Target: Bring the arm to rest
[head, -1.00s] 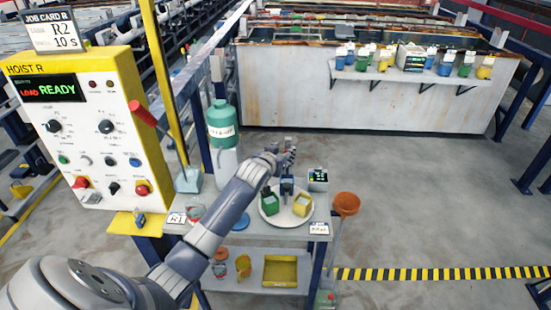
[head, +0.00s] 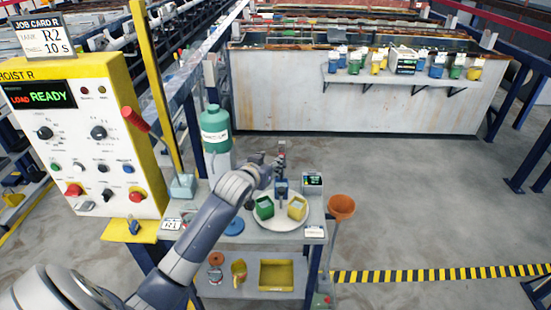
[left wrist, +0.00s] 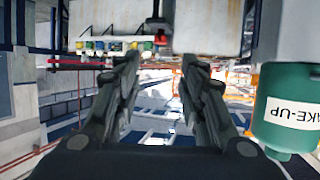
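My left arm (head: 205,225) reaches from the lower left over the small cart in the head view. My left gripper (head: 277,160) is above the back of the cart top, behind the white round plate (head: 282,223) with a green cup (head: 264,208) and a yellow cup (head: 297,208). In the left wrist view the two fingers of my left gripper (left wrist: 160,66) stand apart with nothing between them, so it is open and empty. The right gripper is in neither view.
The yellow control panel (head: 80,75) stands left of the arm. A green make-up bottle (head: 214,128) stands close beside the gripper, also in the left wrist view (left wrist: 278,135). An orange funnel-like cup (head: 341,206) is at the cart's right. The floor farther right is clear.

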